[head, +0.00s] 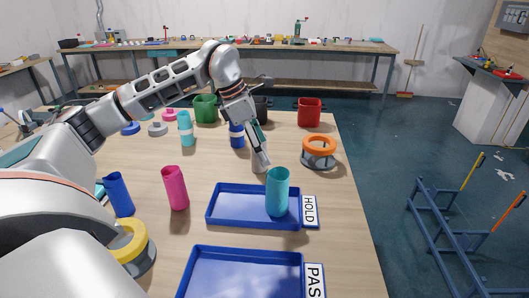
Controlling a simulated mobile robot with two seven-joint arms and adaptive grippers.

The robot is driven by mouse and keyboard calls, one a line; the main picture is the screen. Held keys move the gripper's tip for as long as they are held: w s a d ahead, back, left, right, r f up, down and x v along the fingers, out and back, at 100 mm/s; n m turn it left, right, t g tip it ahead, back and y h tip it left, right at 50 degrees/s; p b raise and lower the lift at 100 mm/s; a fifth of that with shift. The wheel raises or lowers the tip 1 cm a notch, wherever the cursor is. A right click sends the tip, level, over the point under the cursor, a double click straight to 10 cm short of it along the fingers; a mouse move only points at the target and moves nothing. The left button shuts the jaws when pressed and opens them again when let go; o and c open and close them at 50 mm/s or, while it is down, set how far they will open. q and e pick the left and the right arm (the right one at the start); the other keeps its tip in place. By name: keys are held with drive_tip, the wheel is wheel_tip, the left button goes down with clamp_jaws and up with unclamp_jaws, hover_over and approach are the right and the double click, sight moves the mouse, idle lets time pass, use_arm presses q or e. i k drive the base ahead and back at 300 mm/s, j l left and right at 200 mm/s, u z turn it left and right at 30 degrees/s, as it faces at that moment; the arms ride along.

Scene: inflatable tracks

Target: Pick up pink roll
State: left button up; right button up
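The pink roll (175,188) is an upright cylinder standing on the wooden table, left of the blue tray marked HOLD (222,214). My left arm comes in from the left and reaches over the table. Its gripper (261,164) points down, to the right of and behind the pink roll and well apart from it. The gripper is just behind a teal roll (277,192) that stands in the HOLD tray. Its fingers are small and seen edge-on, so their opening is unclear. My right gripper does not show.
A second blue tray (243,251), marked PASS, lies in front. A blue roll (118,195) and a yellow-topped ring (133,243) stand left of the pink roll. Behind are another teal roll (186,128), a blue roll (237,135), an orange-topped ring (319,150) and green (205,109) and red (309,112) bins.

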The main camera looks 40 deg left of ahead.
sight(173, 177)
drive_tip(key=k+l, duration=0.8)
